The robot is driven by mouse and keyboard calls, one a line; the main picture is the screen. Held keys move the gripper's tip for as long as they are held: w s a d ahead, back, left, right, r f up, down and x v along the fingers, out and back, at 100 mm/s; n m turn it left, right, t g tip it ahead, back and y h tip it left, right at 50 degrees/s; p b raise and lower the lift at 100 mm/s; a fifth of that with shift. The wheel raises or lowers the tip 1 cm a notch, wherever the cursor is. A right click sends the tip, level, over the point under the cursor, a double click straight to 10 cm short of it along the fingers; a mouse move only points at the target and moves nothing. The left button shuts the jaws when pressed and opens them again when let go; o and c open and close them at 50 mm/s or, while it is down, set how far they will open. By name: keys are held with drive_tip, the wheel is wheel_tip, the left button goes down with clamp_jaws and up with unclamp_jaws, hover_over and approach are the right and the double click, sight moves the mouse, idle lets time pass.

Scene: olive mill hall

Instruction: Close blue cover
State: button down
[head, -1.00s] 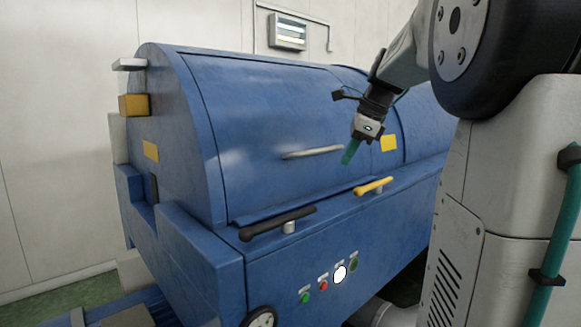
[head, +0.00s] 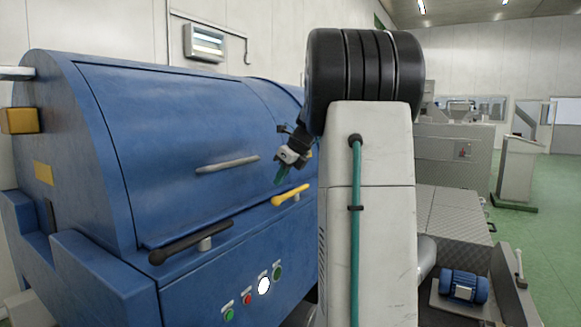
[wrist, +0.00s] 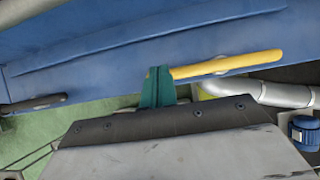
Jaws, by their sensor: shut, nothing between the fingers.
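The blue cover (head: 175,140) is the curved lid of the big blue machine on the left of the head view. Its lower edge lies down along the machine's front ledge, and it looks closed. A grey bar handle (head: 227,164) runs across its face. My gripper (head: 281,174) is in front of the cover, right of the grey handle and above the yellow lever (head: 290,195). In the wrist view the green fingers of my gripper (wrist: 158,72) are together and empty, close to the left end of the yellow lever (wrist: 228,64); contact cannot be told.
A black lever (head: 190,242) sits on the ledge to the left. Buttons (head: 247,298) are on the front panel below. A blue motor (head: 463,287) and a grey pedestal (head: 517,170) stand to the right. Green floor (head: 535,240) is open at the far right.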

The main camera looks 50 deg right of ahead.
sight(251, 199)
drive_tip(key=shift+w+a+f, duration=0.1)
drive_tip(key=shift+w+f, duration=0.05)
drive_tip(key=shift+w, duration=0.5)
drive_tip(key=shift+w+f, duration=0.15)
drive_tip(key=shift+w, duration=0.45)
drive_tip(key=shift+t, duration=0.6)
drive_tip(key=x, duration=0.3)
drive_tip(key=w+x, duration=0.1)
drive_tip(key=x, duration=0.1)
drive_tip(key=r+x, duration=0.1)
drive_tip(key=x, duration=0.2)
drive_tip(key=shift+w+a+f, duration=0.15)
drive_tip(key=shift+w+f, duration=0.05)
drive_tip(key=shift+w, duration=0.4)
drive_tip(key=shift+a+f, duration=0.15)
drive_tip(key=s, duration=0.5)
drive_tip(key=shift+d+r, duration=0.25)
drive_tip(key=shift+r, duration=0.1)
drive_tip(key=v, duration=0.9)
drive_tip(key=shift+s+d+r, duration=0.2)
drive_tip(key=shift+s+d, duration=0.05)
drive_tip(key=shift+s, duration=0.1)
